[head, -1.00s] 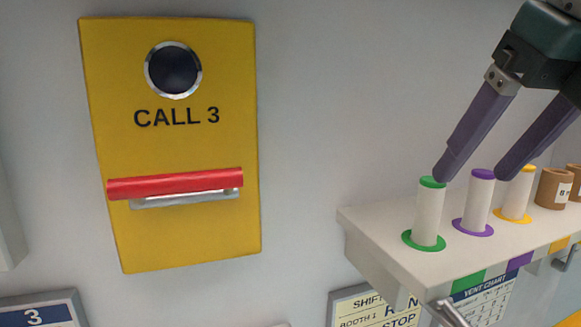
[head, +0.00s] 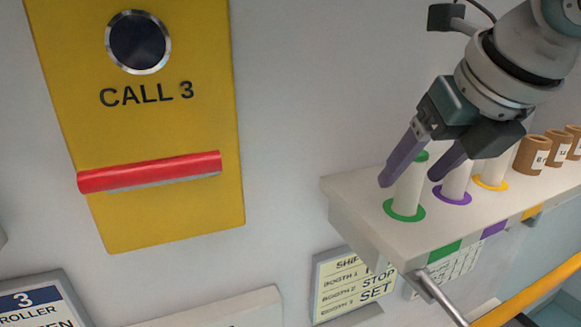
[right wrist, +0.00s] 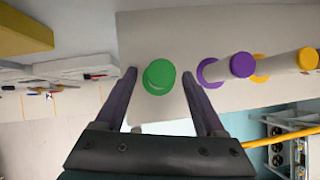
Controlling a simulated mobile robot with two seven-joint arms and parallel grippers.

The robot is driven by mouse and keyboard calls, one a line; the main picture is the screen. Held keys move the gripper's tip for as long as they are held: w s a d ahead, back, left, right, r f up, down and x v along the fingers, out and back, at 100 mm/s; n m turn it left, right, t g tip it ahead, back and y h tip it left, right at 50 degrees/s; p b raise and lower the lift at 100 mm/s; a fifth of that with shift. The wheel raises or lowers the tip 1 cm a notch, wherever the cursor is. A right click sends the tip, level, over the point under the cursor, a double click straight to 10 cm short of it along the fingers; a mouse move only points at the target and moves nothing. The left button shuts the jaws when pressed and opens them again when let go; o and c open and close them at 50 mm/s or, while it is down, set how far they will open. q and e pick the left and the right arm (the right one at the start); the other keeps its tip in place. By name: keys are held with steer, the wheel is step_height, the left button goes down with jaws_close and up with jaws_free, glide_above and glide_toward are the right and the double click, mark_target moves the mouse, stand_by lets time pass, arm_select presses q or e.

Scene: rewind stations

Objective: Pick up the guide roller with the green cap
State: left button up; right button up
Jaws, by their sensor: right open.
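The guide roller with the green cap (head: 409,187) stands upright in a green ring on the white shelf (head: 350,195). My right gripper (head: 412,178) is open, its two purple fingers pointing down on either side of this roller. In the right wrist view the green cap (right wrist: 159,76) lies between the open fingers (right wrist: 162,85), closer to the left one. The purple-capped roller (head: 458,181) stands just right of it, its cap hidden behind a finger in the head view. My left gripper is not in view.
A yellow-capped roller (head: 492,171) and brown labelled cores (head: 531,154) stand farther along the shelf. A yellow call panel (head: 165,120) with a red bar (head: 150,171) is on the wall at left. A yellow rail (head: 530,292) runs below right.

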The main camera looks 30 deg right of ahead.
steer(key=shift+x, duration=1.05)
steer(key=shift+c, duration=0.2)
jaws_close()
